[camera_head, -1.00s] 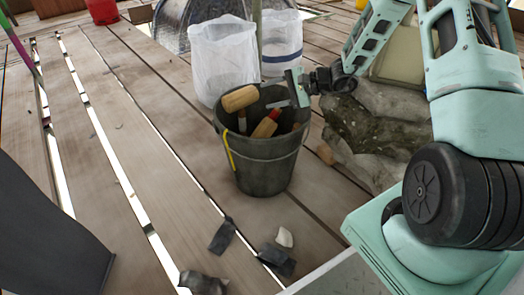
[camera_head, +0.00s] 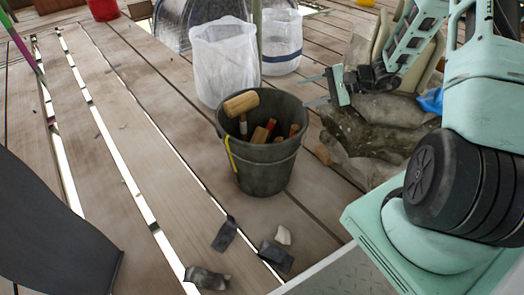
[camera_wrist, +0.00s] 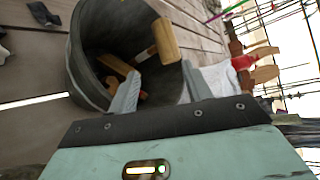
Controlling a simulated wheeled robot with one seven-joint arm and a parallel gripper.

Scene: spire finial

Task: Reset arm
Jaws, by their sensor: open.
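My gripper (camera_head: 318,88) is open and empty, just right of the dark bucket (camera_head: 262,172) and about level with its rim or above it. The bucket stands upright on the plank floor and holds several tools with wooden handles. A thick wooden handle (camera_head: 241,103) leans on the bucket's left rim, and a red-banded handle (camera_head: 260,134) stands inside. In the wrist view the two grey fingers (camera_wrist: 155,92) are spread, with the bucket (camera_wrist: 88,80) beyond them. My arm comes from the right side of the head view.
White bags (camera_head: 224,65) stand behind the bucket. Grey sacks (camera_head: 372,128) lie to its right, under my arm.

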